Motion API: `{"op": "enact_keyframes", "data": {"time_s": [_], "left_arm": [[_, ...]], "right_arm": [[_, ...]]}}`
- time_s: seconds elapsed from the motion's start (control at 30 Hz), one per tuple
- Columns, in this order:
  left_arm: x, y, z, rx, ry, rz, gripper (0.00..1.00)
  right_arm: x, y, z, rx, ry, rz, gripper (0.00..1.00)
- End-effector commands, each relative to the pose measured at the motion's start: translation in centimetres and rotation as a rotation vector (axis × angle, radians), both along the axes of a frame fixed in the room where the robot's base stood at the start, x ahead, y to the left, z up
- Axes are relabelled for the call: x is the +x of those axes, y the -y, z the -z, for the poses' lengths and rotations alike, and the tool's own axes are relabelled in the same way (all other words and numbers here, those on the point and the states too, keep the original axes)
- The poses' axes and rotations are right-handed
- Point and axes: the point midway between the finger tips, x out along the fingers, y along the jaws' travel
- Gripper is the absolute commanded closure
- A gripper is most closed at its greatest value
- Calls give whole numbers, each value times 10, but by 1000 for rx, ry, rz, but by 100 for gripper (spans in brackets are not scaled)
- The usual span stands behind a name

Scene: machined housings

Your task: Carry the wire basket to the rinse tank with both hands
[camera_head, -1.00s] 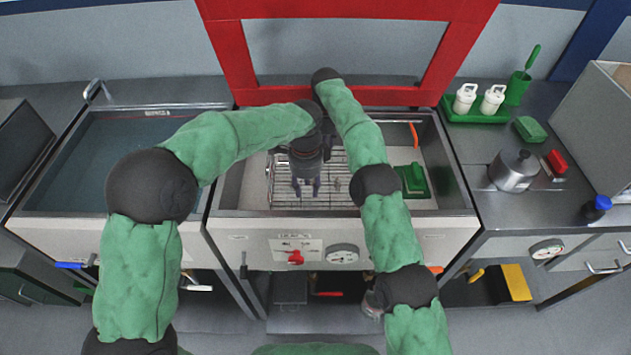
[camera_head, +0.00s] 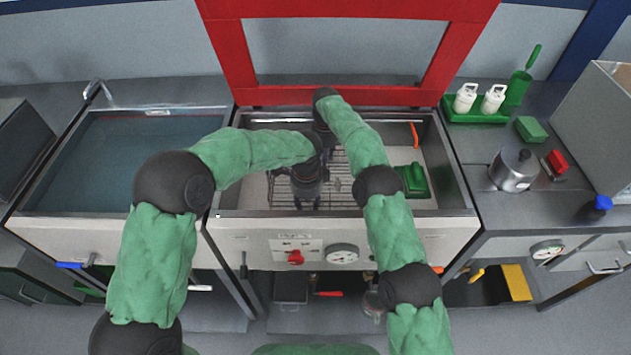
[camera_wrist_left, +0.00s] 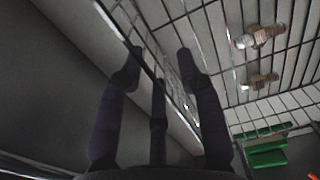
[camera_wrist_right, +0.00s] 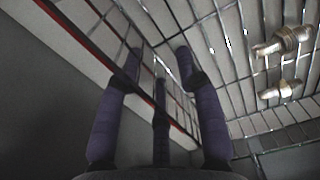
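The wire basket (camera_head: 341,188) sits in the middle basin, partly hidden under my arms. Small metal parts lie in it, seen in the left wrist view (camera_wrist_left: 257,37) and right wrist view (camera_wrist_right: 283,41). My left gripper (camera_head: 307,204) is at the basket's near side. In the left wrist view its fingers (camera_wrist_left: 158,62) are apart, with the wire wall between them. My right gripper (camera_wrist_right: 160,62) is at the far side, its fingers apart on either side of the wire wall; the left arm partly covers it in the head view. The water-filled tank (camera_head: 115,112) at left appears to be the rinse tank.
A metal divider separates the basin and the left tank, with a tap (camera_head: 97,88) behind that tank. A red frame (camera_head: 350,95) stands behind the basin. A green block (camera_head: 413,180) lies at the basin's right. A pot (camera_head: 513,170) and bottles (camera_head: 466,97) stand on the right counter.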

Motion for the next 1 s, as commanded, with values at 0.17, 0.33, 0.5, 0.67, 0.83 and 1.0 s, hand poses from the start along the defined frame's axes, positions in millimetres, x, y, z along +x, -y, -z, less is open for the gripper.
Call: {"op": "enact_keyframes", "data": {"time_s": [0.17,0.33,0.5,0.67,0.83,1.0], "left_arm": [[0,0,0,0,0,0,100],[0,0,0,0,0,0,100],[0,0,-1,0,1,0,100],[0,0,-5,0,1,0,100],[0,0,-14,0,1,0,100],[0,0,-28,0,1,0,100]], "right_arm": [[0,0,0,0,0,0,100],[0,0,0,0,0,0,100],[1,0,-2,1,2,0,100],[1,0,-5,1,2,0,100],[1,0,-15,1,3,0,100],[1,0,-29,1,3,1,100]]}}
